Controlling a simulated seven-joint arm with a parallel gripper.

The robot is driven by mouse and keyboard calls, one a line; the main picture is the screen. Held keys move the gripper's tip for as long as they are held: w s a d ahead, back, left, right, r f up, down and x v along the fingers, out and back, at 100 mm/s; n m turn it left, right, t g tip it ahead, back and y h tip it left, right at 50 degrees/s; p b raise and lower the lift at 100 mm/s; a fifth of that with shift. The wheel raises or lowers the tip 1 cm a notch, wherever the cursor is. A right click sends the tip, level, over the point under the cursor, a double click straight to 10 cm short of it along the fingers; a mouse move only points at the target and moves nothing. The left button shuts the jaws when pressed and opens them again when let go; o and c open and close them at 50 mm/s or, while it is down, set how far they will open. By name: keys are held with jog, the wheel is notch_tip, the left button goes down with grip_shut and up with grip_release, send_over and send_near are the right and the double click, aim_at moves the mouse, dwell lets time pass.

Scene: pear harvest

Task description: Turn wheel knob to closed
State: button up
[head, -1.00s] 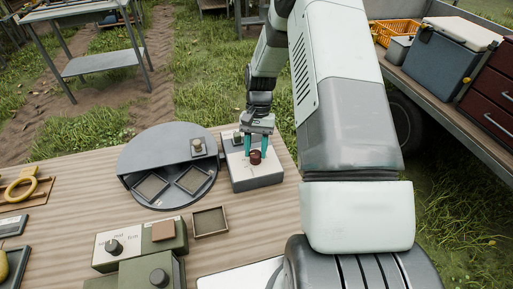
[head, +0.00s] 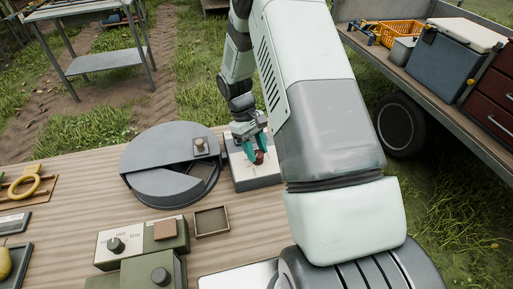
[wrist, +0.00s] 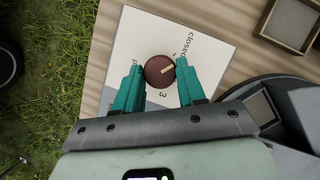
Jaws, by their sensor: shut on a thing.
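The wheel knob (wrist: 154,77) is a dark red-brown round knob with a tan pointer mark. It stands on a pale plate (wrist: 140,32) printed with "closed", a "3" and other partly hidden lettering. In the wrist view the pointer aims right and slightly up, toward the side where "closed" is printed. My gripper (head: 256,153) is shut on the knob, with one teal finger on each side. In the head view the knob (head: 259,158) is partly hidden by the fingers. Left of it is the round grey wheel (head: 150,158), with a dark gap at its lower right.
A small open wooden tray (head: 211,222) lies in front of the wheel. A green box (head: 172,243) with a black knob (head: 116,245) stands front left. A cart (head: 400,70) with crates and boxes is at the right, beyond the table.

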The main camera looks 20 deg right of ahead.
jog(key=shift+a+n+t+h, duration=0.1)
jog(key=shift+n+t+h, duration=0.3)
jog(key=shift+n, duration=1.1)
jog(key=o, duration=1.1)
jog(key=shift+c, duration=0.2)
jog(key=shift+s, duration=0.1)
jog(key=v, duration=1)
jog(key=shift+a+r, duration=0.15)
jog(key=shift+r, duration=0.2)
